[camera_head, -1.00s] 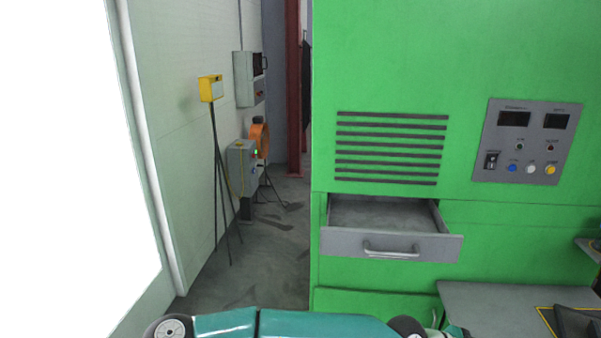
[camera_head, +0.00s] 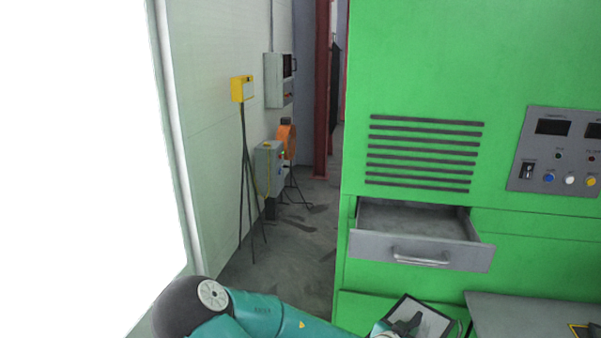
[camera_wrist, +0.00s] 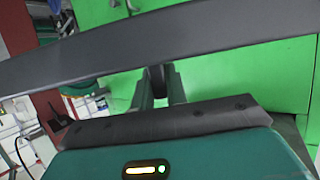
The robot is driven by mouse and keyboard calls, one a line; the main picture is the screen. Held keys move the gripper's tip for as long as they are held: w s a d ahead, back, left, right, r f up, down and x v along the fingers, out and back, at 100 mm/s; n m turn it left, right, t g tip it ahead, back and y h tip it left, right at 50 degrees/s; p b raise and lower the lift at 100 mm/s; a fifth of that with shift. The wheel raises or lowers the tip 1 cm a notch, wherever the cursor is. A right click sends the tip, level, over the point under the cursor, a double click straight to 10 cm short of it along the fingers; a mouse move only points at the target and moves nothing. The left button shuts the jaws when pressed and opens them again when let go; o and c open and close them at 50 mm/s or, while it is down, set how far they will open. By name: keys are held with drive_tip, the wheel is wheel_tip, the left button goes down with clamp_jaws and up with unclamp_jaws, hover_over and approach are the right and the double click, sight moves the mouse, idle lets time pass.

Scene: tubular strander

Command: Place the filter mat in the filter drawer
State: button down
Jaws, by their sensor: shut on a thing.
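The filter mat (camera_head: 432,318) shows at the bottom of the head view as a pale, tilted panel with a dark rim. My gripper (camera_wrist: 158,88) is shut on it. In the wrist view the mat is a long dark grey bar (camera_wrist: 230,35) across the picture, seen edge-on, just beyond my fingers. The grey filter drawer (camera_head: 372,243) is pulled out of the green machine. The part of its inside that I see is empty. The mat and gripper are below the drawer front in the head view, apart from it. My arm hides part of the mat.
The green machine (camera_head: 420,80) has a slotted vent above the drawer and a control panel (camera_head: 560,150) at right. A grey worktop (camera_head: 520,315) is at lower right. A yellow box on a stand (camera_head: 242,90) and grey cabinets stand left.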

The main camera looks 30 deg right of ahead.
drive_tip(key=w+a+f+n+t+y, duration=0.3)
drive_tip(key=w+a+f+n+t, duration=0.2)
drive_tip(key=w+a, duration=0.5)
drive_tip(key=w+a+f+n+t+y, duration=0.1)
drive_tip(key=w+a+n+y, duration=0.2)
drive_tip(key=a, duration=0.6)
drive_tip(key=w+a+f+n+t+y, duration=0.2)
drive_tip(key=w+a, duration=0.3)
drive_tip(key=a, duration=0.4)
drive_tip(key=w+a+f+n+t+y, duration=0.1)
drive_tip(key=w+a+f+n+y, duration=0.1)
drive_tip(key=a, duration=0.7)
drive_tip(key=w+n+y, duration=0.1)
drive_tip(key=n+y, duration=0.1)
drive_tip(key=shift+w+n+t+y, duration=0.3)
drive_tip(key=shift+w+t+y, duration=0.1)
drive_tip(key=shift+w+a+r, duration=0.1)
drive_tip(key=shift+a+r, duration=0.05)
drive_tip(key=shift+r, duration=0.15)
